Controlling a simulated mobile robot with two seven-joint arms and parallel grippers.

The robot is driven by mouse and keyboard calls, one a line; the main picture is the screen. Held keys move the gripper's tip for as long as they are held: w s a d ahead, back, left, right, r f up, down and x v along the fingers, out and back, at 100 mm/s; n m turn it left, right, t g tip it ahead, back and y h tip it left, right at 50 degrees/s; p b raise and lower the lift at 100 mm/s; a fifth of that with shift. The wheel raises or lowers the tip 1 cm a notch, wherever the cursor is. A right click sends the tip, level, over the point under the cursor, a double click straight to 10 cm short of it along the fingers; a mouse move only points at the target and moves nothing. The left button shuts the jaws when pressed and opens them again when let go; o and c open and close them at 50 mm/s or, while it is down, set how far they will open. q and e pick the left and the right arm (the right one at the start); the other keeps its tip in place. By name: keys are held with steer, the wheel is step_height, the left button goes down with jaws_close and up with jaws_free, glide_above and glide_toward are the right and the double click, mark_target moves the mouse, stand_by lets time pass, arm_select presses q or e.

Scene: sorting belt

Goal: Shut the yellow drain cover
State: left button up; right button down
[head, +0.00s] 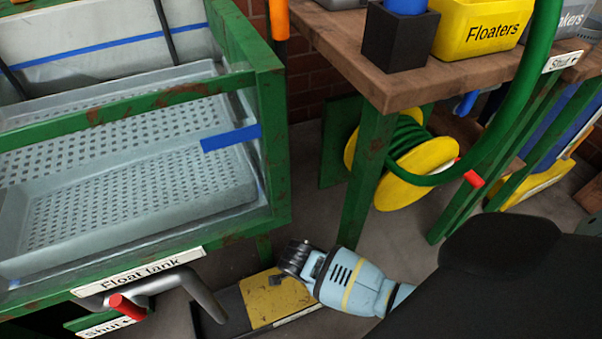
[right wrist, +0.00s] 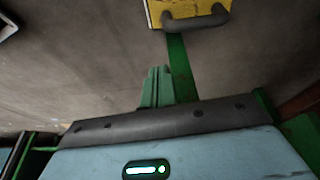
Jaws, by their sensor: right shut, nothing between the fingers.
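In the right wrist view the cover (right wrist: 160,9) shows at the top edge with a grey bar handle (right wrist: 196,22). My right gripper's fingers (right wrist: 157,88) are shut and empty, pointing toward the cover and apart from the handle in the picture. My left gripper is not in view.
The green-framed float tank (head: 268,150) stands at the left, with a red-tipped grey pipe handle (head: 128,306) below it. A wooden bench with a green leg (head: 366,180) and a yellow hose reel (head: 400,190) stand behind my right arm. Grey floor (head: 310,225) is open between them.

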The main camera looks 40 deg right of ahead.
steer(key=shift+m, duration=0.4)
steer(key=b+x, duration=0.2)
steer(key=x, duration=0.1)
steer(key=w+b+x, duration=0.1)
steer(key=x, duration=0.2)
steer(key=w+b+x, duration=0.1)
steer(key=b+x, duration=0.1)
steer(key=x, duration=0.1)
steer(key=shift+w+f+b, duration=0.1)
steer(key=shift+f+b, duration=0.2)
steer(key=shift+d+f+b, duration=0.25)
steer(key=shift+f+b, duration=0.05)
steer(key=shift+f, duration=0.2)
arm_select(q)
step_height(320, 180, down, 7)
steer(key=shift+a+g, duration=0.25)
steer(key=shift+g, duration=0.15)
